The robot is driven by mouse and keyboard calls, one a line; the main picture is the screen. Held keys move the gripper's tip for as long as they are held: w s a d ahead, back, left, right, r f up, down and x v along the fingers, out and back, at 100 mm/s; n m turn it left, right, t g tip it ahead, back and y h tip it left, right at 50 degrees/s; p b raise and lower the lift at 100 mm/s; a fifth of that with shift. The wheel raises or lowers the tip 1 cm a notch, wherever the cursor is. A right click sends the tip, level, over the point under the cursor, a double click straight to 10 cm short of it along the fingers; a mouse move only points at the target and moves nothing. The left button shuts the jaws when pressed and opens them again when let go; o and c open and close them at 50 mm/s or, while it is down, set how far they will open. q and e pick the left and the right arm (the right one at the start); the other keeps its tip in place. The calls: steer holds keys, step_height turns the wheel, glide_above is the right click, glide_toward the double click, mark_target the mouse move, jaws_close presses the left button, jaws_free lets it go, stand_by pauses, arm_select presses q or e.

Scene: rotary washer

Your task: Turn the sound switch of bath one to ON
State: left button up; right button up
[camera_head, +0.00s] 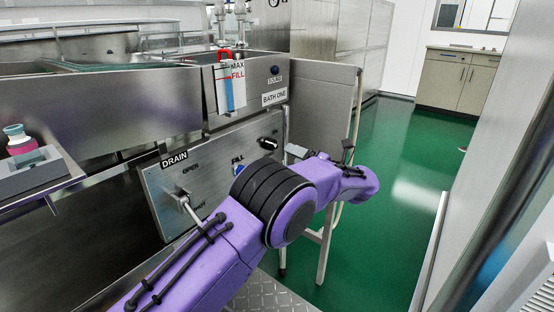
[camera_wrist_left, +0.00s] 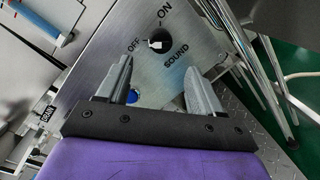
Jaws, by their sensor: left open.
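The sound switch (camera_wrist_left: 158,40) is a round black knob with a white pointer on a grey metal panel, labelled OFF, ON and SOUND. Its pointer appears turned toward OFF. In the head view the black knob (camera_head: 268,143) sits at the upper right of the drain panel, below the BATH ONE label (camera_head: 274,97). My left gripper (camera_wrist_left: 158,70) is open and empty, its fingers toward the panel on either side of and below the knob, apart from it. In the head view the left gripper (camera_head: 320,150) is right of the knob. My right gripper is not in view.
A blue FILL knob (camera_wrist_left: 132,96) is near the left finger. A metal drain lever (camera_head: 190,205) stands out from the panel (camera_head: 160,190) at left. A fill gauge (camera_head: 230,90) is above. Metal legs (camera_head: 325,240) stand below; green floor is clear to the right.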

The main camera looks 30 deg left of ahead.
mark_target(275, 147)
arm_select(q)
steer(key=x, duration=0.8)
steer(key=shift+a, duration=0.4)
steer(key=c, duration=1.1)
